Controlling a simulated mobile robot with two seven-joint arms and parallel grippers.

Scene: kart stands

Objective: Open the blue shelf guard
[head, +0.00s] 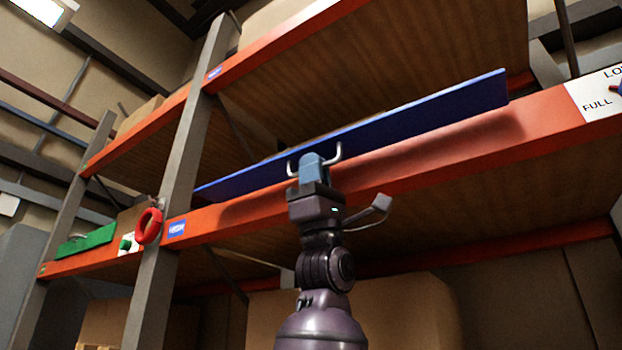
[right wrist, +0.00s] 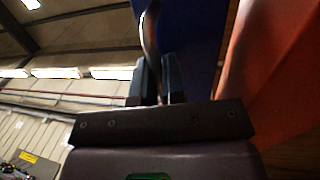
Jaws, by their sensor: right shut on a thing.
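The blue shelf guard (head: 400,125) is a long flat panel along the orange beam of the middle shelf in the head view. It casts a shadow on the beam, and its right end stands clear of it. A pale metal handle (head: 338,152) is on its front. My right gripper (head: 312,168) reaches up from below and is shut on the handle. In the right wrist view the fingers (right wrist: 157,82) close around the handle (right wrist: 150,35), with the blue guard (right wrist: 192,45) beside it. My left gripper is not in view.
An orange beam (head: 450,150) runs below the guard, with a grey upright (head: 180,180) at left. A red ring (head: 148,226) hangs near the upright. A green guard (head: 87,241) lies farther left. A white sign (head: 597,95) is at right. A large box (head: 400,310) stands under the shelf.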

